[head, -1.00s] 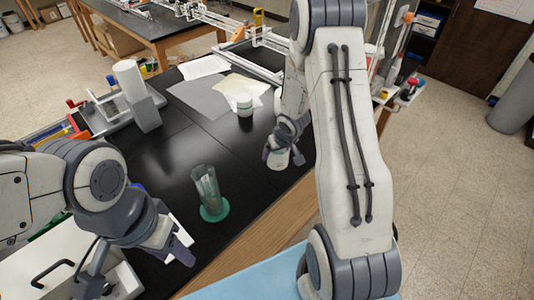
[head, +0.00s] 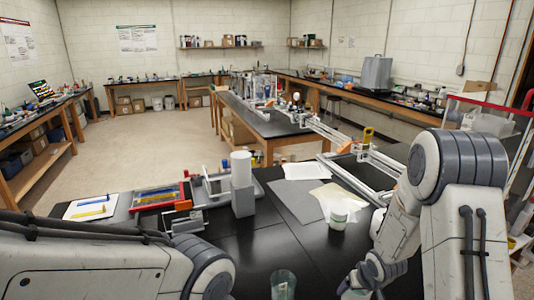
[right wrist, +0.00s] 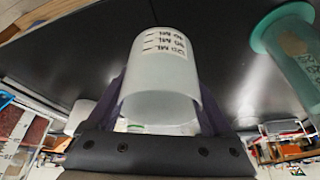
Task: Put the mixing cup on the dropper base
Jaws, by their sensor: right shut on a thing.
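The mixing cup (right wrist: 165,70) is a translucent white cup with printed mL marks, large in the right wrist view. My right gripper (right wrist: 160,100) is shut on it, with a finger on each side. In the head view only part of the cup (head: 355,294) shows at the bottom edge, below my right gripper (head: 368,280). I cannot tell for certain which thing is the dropper base. A clear vessel (head: 284,284) stands left of the cup; its teal rim or base (right wrist: 262,35) shows in the right wrist view. My left gripper is outside the head view.
A white jar (head: 338,215) stands on the black table beside paper sheets (head: 305,172). A grey block (head: 243,203) with a white cylinder (head: 241,168) stands further left, near a red-framed tray (head: 160,196). The middle of the black tabletop is clear.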

